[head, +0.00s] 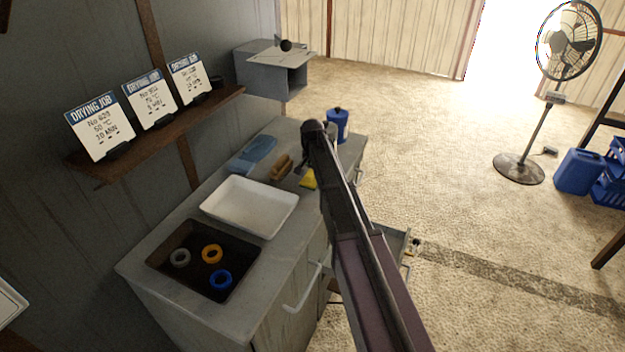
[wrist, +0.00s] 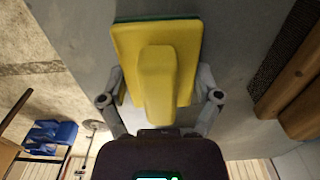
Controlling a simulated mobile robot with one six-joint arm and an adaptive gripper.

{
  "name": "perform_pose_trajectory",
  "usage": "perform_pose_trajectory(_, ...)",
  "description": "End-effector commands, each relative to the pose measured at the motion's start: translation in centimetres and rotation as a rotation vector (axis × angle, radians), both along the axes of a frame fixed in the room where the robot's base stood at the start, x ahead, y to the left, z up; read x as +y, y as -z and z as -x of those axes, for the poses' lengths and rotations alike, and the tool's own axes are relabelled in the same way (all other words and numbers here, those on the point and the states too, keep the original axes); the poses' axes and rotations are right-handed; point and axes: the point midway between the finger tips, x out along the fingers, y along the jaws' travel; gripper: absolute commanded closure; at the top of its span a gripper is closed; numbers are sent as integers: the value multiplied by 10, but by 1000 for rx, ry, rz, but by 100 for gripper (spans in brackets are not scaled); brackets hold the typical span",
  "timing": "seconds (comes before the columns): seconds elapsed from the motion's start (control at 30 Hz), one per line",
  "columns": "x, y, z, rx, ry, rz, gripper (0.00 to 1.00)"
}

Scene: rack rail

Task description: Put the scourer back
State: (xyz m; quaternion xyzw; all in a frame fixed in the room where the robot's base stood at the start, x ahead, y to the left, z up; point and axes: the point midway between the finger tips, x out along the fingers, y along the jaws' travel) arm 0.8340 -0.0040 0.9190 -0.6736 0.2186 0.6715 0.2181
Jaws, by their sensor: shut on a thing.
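The scourer (wrist: 180,38) is a flat yellow pad with a thin green layer on its far side and a raised yellow grip in the middle. In the wrist view it sits between the two fingers of my gripper (wrist: 161,88), which is shut on it. The grey worktop lies behind it; I cannot tell whether the pad touches it. In the head view the yellow scourer (head: 308,180) shows near the right edge of the worktop, with my arm hiding most of the gripper.
A brown wooden item (head: 282,166) lies beside the scourer, with a blue cloth (head: 253,153) behind. A blue canister (head: 338,126) stands at the far end. A drawer (head: 397,241) is open.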

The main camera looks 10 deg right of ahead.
Motion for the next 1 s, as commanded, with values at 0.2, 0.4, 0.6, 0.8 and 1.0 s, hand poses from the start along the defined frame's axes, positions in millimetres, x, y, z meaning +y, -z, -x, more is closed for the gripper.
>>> perform_pose_trajectory(0.2, 0, 1, 0, 0, 0, 0, 63)
perform_pose_trajectory(0.4, 0, 3, 0, 0, 0, 0, 0)
perform_pose_trajectory(0.6, 0, 3, 0, 0, 0, 0, 0)
perform_pose_trajectory(0.8, 0, 3, 0, 0, 0, 0, 0)
perform_pose_trajectory(1.0, 0, -2, 0, 0, 0, 0, 0)
